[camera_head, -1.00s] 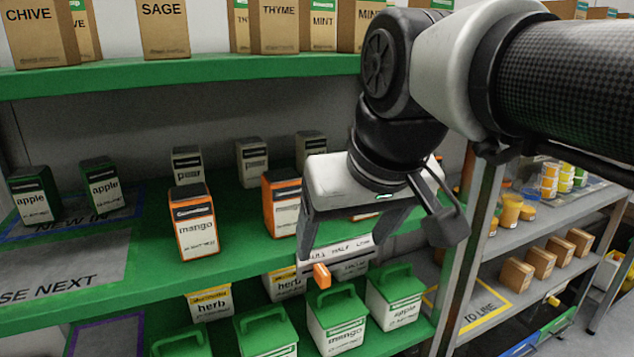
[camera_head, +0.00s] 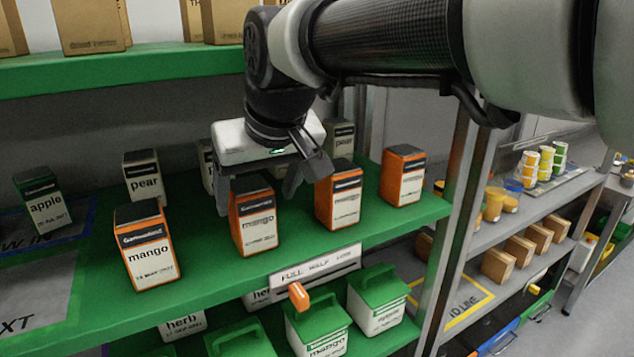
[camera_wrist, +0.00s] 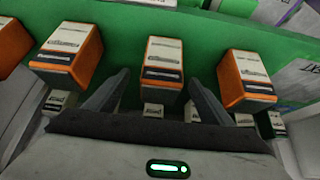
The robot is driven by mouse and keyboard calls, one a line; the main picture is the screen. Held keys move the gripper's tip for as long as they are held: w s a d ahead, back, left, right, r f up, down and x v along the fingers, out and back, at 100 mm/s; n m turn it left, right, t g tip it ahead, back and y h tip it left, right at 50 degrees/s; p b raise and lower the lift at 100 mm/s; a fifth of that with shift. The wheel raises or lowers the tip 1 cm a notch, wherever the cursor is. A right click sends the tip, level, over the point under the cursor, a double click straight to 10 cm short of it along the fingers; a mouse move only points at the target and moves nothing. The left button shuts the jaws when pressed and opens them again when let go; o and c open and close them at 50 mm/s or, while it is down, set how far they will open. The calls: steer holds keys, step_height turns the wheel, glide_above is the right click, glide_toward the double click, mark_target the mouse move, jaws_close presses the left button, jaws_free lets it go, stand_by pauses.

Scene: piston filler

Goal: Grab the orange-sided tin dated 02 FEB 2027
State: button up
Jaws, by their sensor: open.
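Several orange-sided mango tins stand upright in a row on the green shelf. In the head view they are the leftmost tin (camera_head: 146,250), a second tin (camera_head: 255,222), a third tin (camera_head: 338,199) and a far-right tin (camera_head: 403,178). The leftmost tin's date seems to read a day in May; the other dates are too small to read. My gripper (camera_head: 258,188) is open at the top of the second tin, one finger to each side. In the wrist view my gripper (camera_wrist: 159,78) frames a middle orange tin (camera_wrist: 162,70); I cannot tell whether it touches.
A pear tin (camera_head: 143,178) and other grey tins stand behind the row. A green-sided apple tin (camera_head: 42,203) is at left. Neighbouring orange tins flank closely. The upper shelf (camera_head: 120,75) with brown boxes is above; green-lidded containers (camera_head: 378,300) sit below.

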steer(key=x, duration=0.6)
steer(key=shift+w+a+f, duration=0.1)
steer(key=shift+w+a, duration=0.05)
steer(key=shift+a, duration=0.15)
steer(key=c, duration=1.4)
steer(key=shift+c, duration=0.9)
